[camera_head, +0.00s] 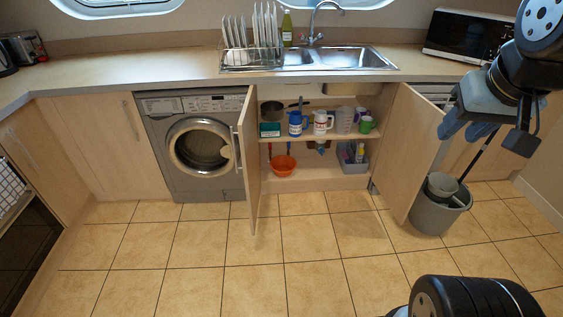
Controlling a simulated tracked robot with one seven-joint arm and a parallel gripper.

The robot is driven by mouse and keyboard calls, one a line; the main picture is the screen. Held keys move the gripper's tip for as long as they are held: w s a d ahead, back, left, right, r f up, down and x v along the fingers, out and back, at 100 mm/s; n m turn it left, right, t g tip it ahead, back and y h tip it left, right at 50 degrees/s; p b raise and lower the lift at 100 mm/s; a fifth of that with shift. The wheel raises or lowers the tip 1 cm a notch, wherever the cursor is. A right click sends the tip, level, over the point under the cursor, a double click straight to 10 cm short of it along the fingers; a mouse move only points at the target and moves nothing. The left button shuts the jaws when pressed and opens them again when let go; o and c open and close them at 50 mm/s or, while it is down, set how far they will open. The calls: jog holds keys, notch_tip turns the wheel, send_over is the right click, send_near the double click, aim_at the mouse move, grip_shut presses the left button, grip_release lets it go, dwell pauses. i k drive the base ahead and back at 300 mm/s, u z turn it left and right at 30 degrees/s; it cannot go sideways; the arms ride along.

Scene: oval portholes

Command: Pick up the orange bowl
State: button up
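The orange bowl (283,165) sits on the floor of the open cupboard under the sink, towards its left side. It looks upright, and a thin orange-red handle or tool stands or hangs just above it. My gripper (464,130) is raised at the right of the view, in front of the right-hand cupboards, well apart from the bowl.
The left cupboard door (247,160) stands open just beside the bowl, and the right door (413,150) is open too. A shelf (300,137) with mugs and boxes lies above the bowl. A grey caddy (353,158) and grey bin (440,210) are right. The tiled floor (250,250) is clear.

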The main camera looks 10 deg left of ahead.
aim_at(283, 165)
jog(key=i, duration=0.85)
jog(key=z, duration=0.05)
